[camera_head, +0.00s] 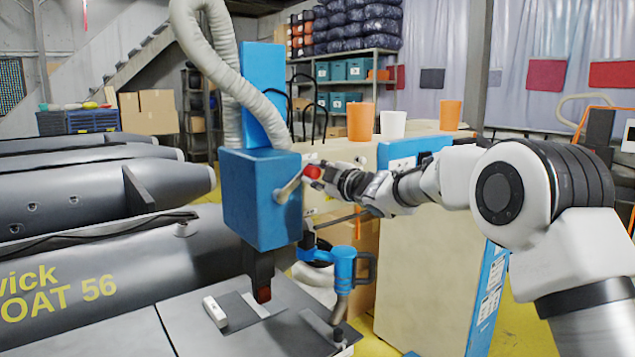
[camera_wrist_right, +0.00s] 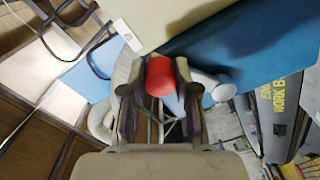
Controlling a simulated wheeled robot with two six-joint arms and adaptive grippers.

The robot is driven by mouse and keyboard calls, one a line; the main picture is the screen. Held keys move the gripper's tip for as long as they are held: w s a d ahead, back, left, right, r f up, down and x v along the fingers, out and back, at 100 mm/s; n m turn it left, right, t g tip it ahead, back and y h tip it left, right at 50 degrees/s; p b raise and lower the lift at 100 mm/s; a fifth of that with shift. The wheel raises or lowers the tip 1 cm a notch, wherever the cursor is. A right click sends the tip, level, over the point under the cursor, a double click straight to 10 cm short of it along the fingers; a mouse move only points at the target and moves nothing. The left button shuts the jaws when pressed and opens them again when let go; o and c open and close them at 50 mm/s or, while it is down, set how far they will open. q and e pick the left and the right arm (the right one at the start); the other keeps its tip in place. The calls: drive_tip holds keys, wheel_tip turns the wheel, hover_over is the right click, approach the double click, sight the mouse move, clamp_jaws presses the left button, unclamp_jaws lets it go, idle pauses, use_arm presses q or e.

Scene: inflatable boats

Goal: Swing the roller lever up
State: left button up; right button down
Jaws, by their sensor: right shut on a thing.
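The roller lever (camera_head: 287,190) is a short grey bar on the side of the blue machine head (camera_head: 258,205). It slants up to the right and ends in a red knob (camera_head: 312,172). My right gripper (camera_head: 318,174) is shut on this knob. In the right wrist view the red knob (camera_wrist_right: 160,76) sits between the two fingers of the gripper (camera_wrist_right: 158,95), with part of the grey lever (camera_wrist_right: 203,80) to its right. Below the head, a dark post with a red-brown foot (camera_head: 262,289) reaches down close to the grey bench; I cannot tell whether it touches. My left gripper is not in view.
A grey hose (camera_head: 228,85) rises from the machine. A blue hand tool (camera_head: 345,265) hangs right of the head, under my right forearm. A white device (camera_head: 215,312) lies on the bench (camera_head: 190,340). Orange (camera_head: 360,120) and white (camera_head: 393,123) cups stand behind. Grey boat tubes (camera_head: 90,185) fill the left.

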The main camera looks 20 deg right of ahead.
drive_tip(key=shift+a+r, duration=0.1)
drive_tip(key=shift+r, duration=0.05)
idle(0.3)
drive_tip(key=c, duration=0.9)
unclamp_jaws()
drive_tip(key=shift+o, duration=0.2)
drive_tip(key=v, duration=1.2)
drive_tip(key=shift+a, duration=0.1)
